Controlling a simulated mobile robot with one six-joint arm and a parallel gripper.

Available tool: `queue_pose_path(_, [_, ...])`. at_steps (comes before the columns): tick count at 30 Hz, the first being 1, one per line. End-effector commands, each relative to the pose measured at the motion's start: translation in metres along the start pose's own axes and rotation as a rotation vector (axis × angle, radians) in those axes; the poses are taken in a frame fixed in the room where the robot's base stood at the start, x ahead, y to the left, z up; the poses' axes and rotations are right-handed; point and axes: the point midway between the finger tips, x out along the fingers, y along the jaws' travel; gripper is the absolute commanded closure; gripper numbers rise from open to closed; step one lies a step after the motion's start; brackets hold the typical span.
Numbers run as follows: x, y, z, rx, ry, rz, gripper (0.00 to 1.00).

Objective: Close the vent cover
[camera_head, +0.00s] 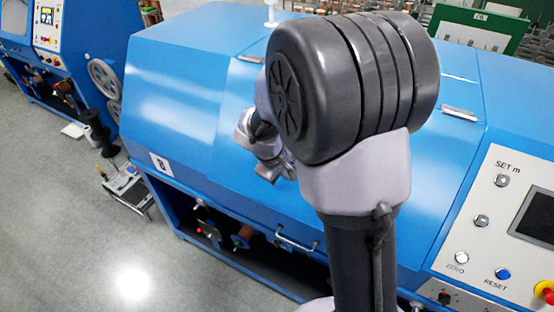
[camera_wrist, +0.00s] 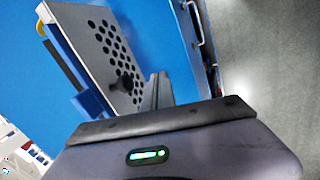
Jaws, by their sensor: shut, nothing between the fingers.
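The vent cover (camera_wrist: 100,42) is a grey plate with rows of round holes. In the wrist view it stands tilted up from the blue machine surface, at the upper left. A dark knob (camera_wrist: 125,83) sits on its face near the lower end. My gripper (camera_wrist: 158,78) is shut and empty, with its grey fingers just right of the knob. I cannot tell whether the fingers touch the cover. In the head view I cannot make out the cover, and my arm blocks part of the machine.
The blue machine (camera_head: 190,75) fills the middle of the head view. A handle (camera_head: 296,243) is on its front edge. A control panel (camera_head: 500,215) with buttons and a screen is at the right. Open grey floor (camera_head: 60,230) lies at the left.

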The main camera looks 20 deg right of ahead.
Motion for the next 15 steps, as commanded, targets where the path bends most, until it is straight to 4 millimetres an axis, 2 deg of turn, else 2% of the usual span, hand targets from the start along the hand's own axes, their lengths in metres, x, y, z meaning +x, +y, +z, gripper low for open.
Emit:
queue_pose_path(1, [-0.004,0.013,-0.001,0.005,0.001,0.001,1.00])
queue_pose_path(6, [0.002,0.033,-0.002,0.004,0.002,0.002,1.00])
queue_pose_path(15, [0.005,0.037,-0.003,0.002,0.003,0.001,1.00])
